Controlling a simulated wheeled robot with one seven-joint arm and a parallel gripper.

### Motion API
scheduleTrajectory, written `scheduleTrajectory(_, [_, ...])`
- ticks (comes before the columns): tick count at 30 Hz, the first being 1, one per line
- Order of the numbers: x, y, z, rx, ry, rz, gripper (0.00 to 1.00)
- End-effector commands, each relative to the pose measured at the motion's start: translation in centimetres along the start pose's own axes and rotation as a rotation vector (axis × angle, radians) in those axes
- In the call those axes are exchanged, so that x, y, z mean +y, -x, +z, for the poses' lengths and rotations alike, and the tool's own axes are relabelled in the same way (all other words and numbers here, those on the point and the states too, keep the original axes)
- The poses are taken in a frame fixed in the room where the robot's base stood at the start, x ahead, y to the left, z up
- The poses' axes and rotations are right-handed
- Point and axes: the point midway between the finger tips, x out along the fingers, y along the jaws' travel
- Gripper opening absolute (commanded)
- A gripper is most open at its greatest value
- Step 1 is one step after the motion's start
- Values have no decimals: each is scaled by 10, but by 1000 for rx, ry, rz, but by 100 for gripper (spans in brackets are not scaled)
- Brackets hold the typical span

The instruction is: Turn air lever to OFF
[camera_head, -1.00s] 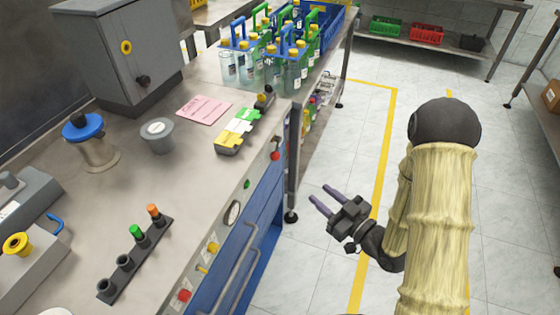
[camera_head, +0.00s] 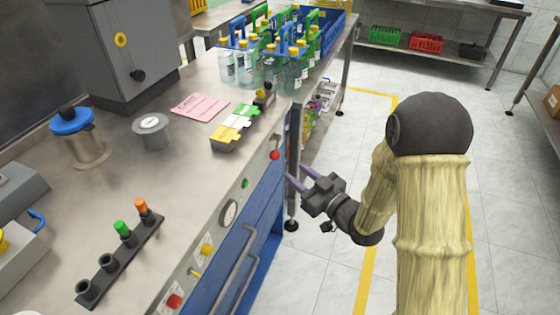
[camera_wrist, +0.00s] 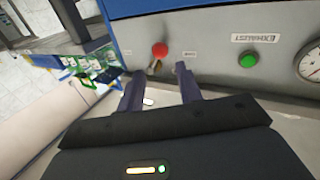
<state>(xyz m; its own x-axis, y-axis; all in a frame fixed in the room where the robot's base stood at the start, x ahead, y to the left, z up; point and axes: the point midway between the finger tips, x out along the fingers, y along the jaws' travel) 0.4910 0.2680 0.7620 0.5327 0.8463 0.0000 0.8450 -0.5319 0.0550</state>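A lever with a red ball knob (camera_head: 275,155) sticks out of the bench's front panel near its far corner. In the wrist view the red knob (camera_wrist: 160,50) shows on a short stem, with small labels beside it too small to read. My gripper (camera_head: 290,177) is beside that panel corner, to the right of and a little below the knob. In the wrist view my gripper (camera_wrist: 158,69) has its two fingers apart, with the knob ahead between their tips. Nothing is held, and I see no contact with the lever.
Open floor (camera_head: 330,255) is to the right.

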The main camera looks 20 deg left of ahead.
Motion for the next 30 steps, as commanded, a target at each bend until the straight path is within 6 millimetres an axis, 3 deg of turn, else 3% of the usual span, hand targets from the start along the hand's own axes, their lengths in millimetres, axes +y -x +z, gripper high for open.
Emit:
scheduleTrajectory(12, [0, -70, 1, 2, 0, -1, 35])
scheduleTrajectory(24, [0, -80, 0, 0, -1, 0, 35])
scheduleTrajectory(25, [0, -80, 0, 0, -1, 0, 33])
scheduleTrajectory(30, [0, -80, 0, 0, -1, 0, 4])
